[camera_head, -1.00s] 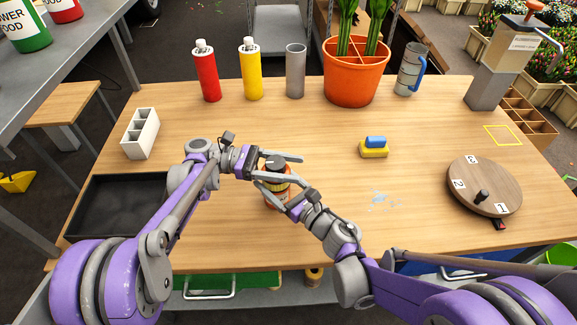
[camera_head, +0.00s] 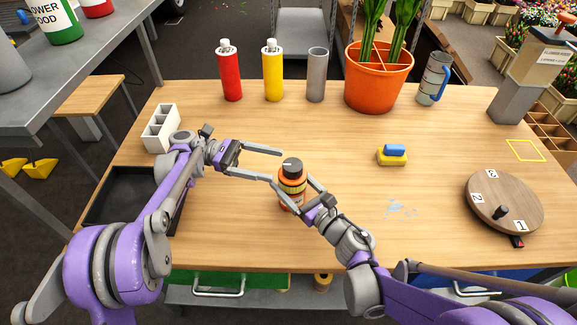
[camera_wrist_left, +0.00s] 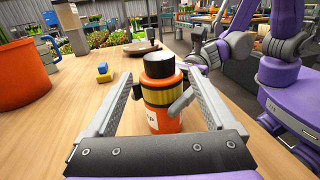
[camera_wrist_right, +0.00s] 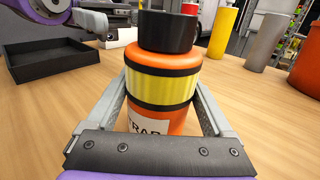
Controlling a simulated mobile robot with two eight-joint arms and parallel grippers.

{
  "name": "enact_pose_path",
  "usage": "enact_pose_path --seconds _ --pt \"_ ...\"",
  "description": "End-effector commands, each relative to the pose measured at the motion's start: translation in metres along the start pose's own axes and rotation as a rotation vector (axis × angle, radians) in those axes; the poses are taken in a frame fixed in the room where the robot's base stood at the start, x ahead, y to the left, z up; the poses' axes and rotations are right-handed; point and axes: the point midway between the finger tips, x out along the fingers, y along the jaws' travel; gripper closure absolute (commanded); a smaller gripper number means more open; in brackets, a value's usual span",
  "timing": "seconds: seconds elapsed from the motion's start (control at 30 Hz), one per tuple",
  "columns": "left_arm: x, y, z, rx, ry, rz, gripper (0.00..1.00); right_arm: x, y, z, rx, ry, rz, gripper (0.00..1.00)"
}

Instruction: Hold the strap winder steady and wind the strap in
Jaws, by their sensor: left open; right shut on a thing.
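The strap winder is an orange canister (camera_head: 291,200) with a yellow band, black rings and a black knob (camera_head: 292,169) on top. It stands upright near the table's front middle. My right gripper (camera_head: 292,186) is shut on its body, one finger on each side, as the right wrist view also shows, with part of a label on the winder (camera_wrist_right: 150,128). My left gripper (camera_head: 277,166) is open just left of the knob, apart from it. In the left wrist view the winder (camera_wrist_left: 160,95) stands ahead, between the open fingers. No loose strap is clearly visible.
A black tray (camera_head: 108,207) and a white divided box (camera_head: 160,127) are at the left. Bottles, a grey cup (camera_head: 317,75) and an orange pot (camera_head: 376,90) line the back. A sponge stack (camera_head: 392,156) and a round wooden turntable (camera_head: 503,203) are at right.

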Motion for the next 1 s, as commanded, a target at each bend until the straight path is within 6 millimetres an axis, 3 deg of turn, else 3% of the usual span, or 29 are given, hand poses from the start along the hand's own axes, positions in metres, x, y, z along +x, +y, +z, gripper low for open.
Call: enact_pose_path --seconds 0.2,0.6,0.63,0.7,1.0 --pt "-0.023 0.000 0.000 0.000 0.000 0.001 0.11 0.000 0.000 0.000 0.000 0.000 0.000 0.96" --pt "-0.025 0.000 0.000 0.000 0.000 0.000 0.11 0.000 0.000 0.000 0.000 0.000 0.000 0.96" --pt "-0.025 0.000 0.000 0.000 0.000 0.000 0.11 0.000 0.000 0.000 0.000 0.000 0.000 0.10" --pt "-0.025 0.000 0.000 0.000 0.000 0.000 0.11 0.000 0.000 0.000 0.000 0.000 0.000 0.00" --pt "-0.025 0.000 0.000 0.000 0.000 0.000 0.11 -0.004 0.000 0.000 0.000 0.000 0.000 0.00"
